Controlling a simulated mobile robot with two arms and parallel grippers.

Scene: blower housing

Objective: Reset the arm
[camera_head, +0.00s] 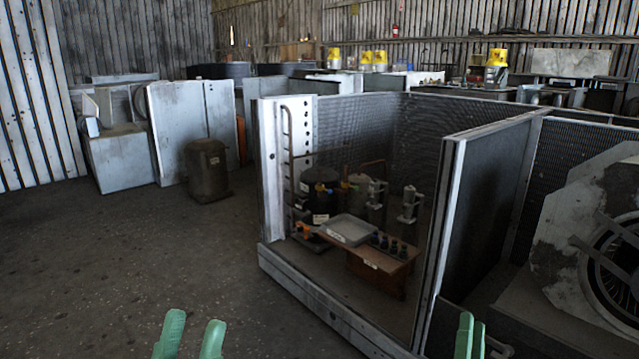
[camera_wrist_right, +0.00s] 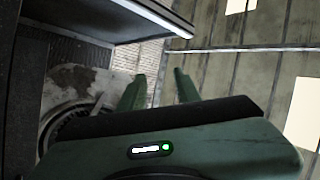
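My left gripper (camera_head: 190,338) shows its two green fingers at the bottom edge of the head view, left of centre. The fingers are apart with only floor behind them, so it is open and empty. My right gripper (camera_head: 470,340) shows green fingertips at the bottom edge, right of centre, in front of the large housing. In the right wrist view its two fingers (camera_wrist_right: 156,90) stand apart with nothing between them. Both arms are mostly hidden below the head view.
A large metal housing (camera_head: 340,310) holds a grey tray (camera_head: 350,230) on a small wooden table (camera_head: 385,262), with tanks behind. A fan unit (camera_head: 590,240) fills the right side. A dark cylinder (camera_head: 207,170) stands on the floor. Open floor (camera_head: 110,260) lies at left.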

